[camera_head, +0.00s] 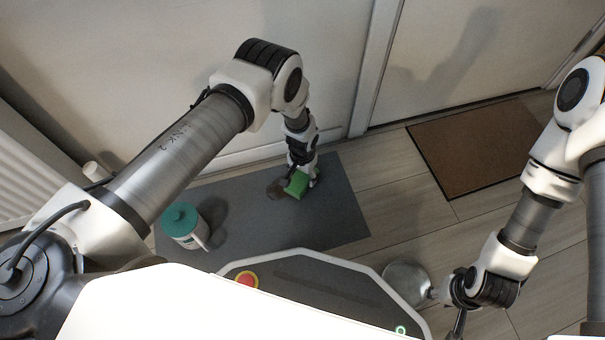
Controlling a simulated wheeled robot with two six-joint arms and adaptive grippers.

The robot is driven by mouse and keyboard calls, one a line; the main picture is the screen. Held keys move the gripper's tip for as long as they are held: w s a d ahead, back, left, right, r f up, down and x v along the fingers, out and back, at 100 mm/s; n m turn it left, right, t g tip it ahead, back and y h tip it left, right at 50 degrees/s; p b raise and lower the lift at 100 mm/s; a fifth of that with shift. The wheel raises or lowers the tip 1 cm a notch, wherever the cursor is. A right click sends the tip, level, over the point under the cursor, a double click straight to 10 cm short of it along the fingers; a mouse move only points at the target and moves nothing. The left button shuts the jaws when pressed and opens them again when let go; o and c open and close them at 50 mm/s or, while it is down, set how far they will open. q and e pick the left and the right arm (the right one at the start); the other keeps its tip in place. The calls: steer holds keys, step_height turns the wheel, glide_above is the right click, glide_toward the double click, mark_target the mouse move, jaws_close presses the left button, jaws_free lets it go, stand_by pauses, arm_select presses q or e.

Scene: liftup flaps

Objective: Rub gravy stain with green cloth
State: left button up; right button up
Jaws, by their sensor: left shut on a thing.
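The green cloth (297,184) is at the grey mat, toward its back right part. My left gripper (304,179) points down there and is shut on the cloth. A brown patch, which looks like the gravy stain (276,191), shows just left of the cloth on the grey mat (335,215). The cloth is close beside the patch; whether it covers part of it I cannot tell. My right gripper (460,322) hangs low at the bottom right, partly cut off, and its fingers do not show clearly.
A white container with a teal lid (181,218) stands on the mat's left part. A brown doormat (480,145) lies at the right by the door (465,60). A white ribbed radiator (30,165) is at the left. Wooden floor (400,210) is free between the mats.

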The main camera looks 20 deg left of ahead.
arm_select(q)
steer(key=shift+f, duration=0.35)
steer(key=shift+r, duration=0.1)
